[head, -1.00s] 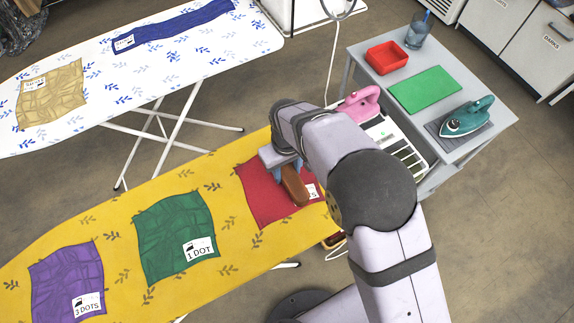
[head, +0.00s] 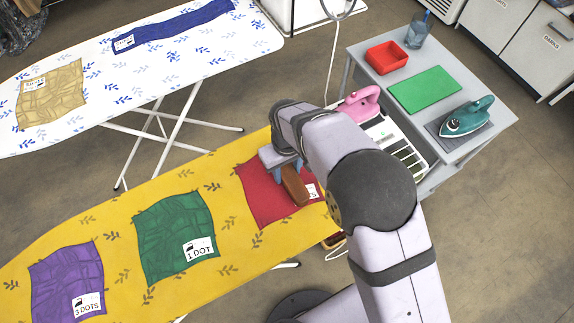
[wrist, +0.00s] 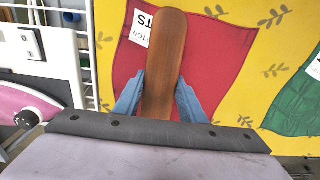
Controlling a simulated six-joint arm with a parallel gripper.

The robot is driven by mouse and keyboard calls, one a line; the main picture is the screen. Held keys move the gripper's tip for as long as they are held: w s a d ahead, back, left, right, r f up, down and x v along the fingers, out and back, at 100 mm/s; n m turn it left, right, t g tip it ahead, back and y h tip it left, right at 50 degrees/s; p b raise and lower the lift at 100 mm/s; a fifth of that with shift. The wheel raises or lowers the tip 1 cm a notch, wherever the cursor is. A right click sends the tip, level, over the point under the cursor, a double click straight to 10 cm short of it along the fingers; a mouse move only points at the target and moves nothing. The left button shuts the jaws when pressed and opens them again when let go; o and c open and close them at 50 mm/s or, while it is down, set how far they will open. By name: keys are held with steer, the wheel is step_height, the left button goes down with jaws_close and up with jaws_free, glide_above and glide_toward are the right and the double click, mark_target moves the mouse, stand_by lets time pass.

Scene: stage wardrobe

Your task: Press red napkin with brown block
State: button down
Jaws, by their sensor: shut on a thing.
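The red napkin (head: 259,197) lies on the right end of the yellow ironing board, with a white label partly covered. The brown block (head: 294,186) is over the napkin; the wrist view shows it as a long rounded wooden block (wrist: 165,60). My gripper (wrist: 160,97) has its two blue fingers shut on the sides of the block. In the head view my gripper (head: 287,165) is over the napkin. The wrist view shows red cloth (wrist: 215,68) on both sides of the block. I cannot tell whether the block touches the cloth.
A green cloth (head: 175,232) and a purple cloth (head: 65,275) lie further left on the yellow board (head: 110,220). A pink iron (head: 360,101) stands right of the board. A grey table (head: 455,88) holds a teal iron (head: 466,117), green mat (head: 425,94) and red tray (head: 387,57).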

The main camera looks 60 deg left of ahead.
steer(key=shift+d, duration=0.15)
stand_by(0.3)
steer(key=shift+r+p, duration=1.5)
steer(key=shift+r, duration=0.55)
steer(key=shift+a, duration=0.2)
steer(key=w+r+p, duration=0.4)
steer(key=w+r, duration=0.2)
steer(key=shift+s+f+b, duration=0.15)
steer(key=shift+f+b, duration=1.1)
steer(key=shift+f, duration=0.4)
steer(key=shift+s+f+b, duration=0.1)
steer(key=shift+f+b, duration=1.1)
steer(key=shift+f, duration=0.45)
steer(key=shift+f+b, duration=1.05)
steer(key=shift+f, duration=0.65)
steer(key=shift+d+f, duration=0.3)
